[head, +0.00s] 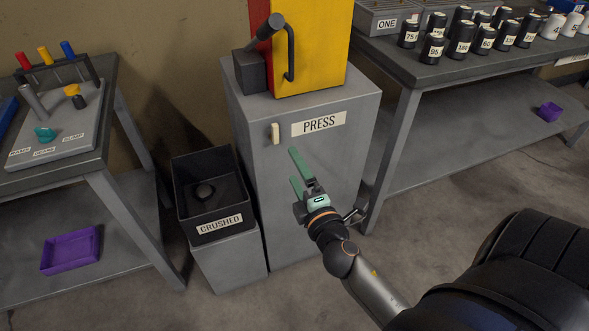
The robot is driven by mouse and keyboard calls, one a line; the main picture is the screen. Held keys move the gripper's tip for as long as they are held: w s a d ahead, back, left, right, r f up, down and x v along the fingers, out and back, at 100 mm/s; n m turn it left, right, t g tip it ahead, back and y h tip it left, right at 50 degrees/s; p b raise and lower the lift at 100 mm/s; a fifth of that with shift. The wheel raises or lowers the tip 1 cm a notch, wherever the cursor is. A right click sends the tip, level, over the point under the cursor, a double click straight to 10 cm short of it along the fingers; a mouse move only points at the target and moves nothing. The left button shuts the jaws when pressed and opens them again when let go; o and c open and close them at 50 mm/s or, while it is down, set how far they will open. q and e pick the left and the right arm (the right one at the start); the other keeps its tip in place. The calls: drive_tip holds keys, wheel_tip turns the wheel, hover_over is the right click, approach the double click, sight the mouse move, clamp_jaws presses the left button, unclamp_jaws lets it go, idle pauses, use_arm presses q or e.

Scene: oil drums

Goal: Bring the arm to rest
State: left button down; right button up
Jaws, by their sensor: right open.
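My right gripper (299,174) has green fingers and is empty. Its two fingers stand apart, pointing up and left in front of the grey press cabinet (325,168). My right arm comes in from the lower right. My left gripper is not in view. The press has a yellow and red upper part (312,45) with a black handle, and a dark lever (265,32) at its left.
A right table (425,75) bears several small black drums (461,38) and white ones.

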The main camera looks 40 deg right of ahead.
drive_tip(key=s+a+f+m+g+y, duration=0.4)
drive_tip(key=s+a+f+m, duration=0.3)
drive_tip(key=f, duration=0.3)
drive_tip(key=s+a+f+m+g+y, duration=0.4)
drive_tip(key=s+a+f+m, duration=0.1)
drive_tip(key=s+a+f, duration=0.3)
use_arm(q)
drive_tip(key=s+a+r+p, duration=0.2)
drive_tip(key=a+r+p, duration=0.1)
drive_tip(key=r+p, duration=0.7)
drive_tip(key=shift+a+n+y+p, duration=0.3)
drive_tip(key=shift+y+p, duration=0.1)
drive_tip(key=shift+p, duration=1.65)
use_arm(e)
wheel_tip(320, 180, up, 9)
drive_tip(key=d+m+h, duration=0.1)
drive_tip(key=d, duration=0.1)
drive_tip(key=shift+s+d, duration=0.35)
drive_tip(key=shift+s, duration=0.05)
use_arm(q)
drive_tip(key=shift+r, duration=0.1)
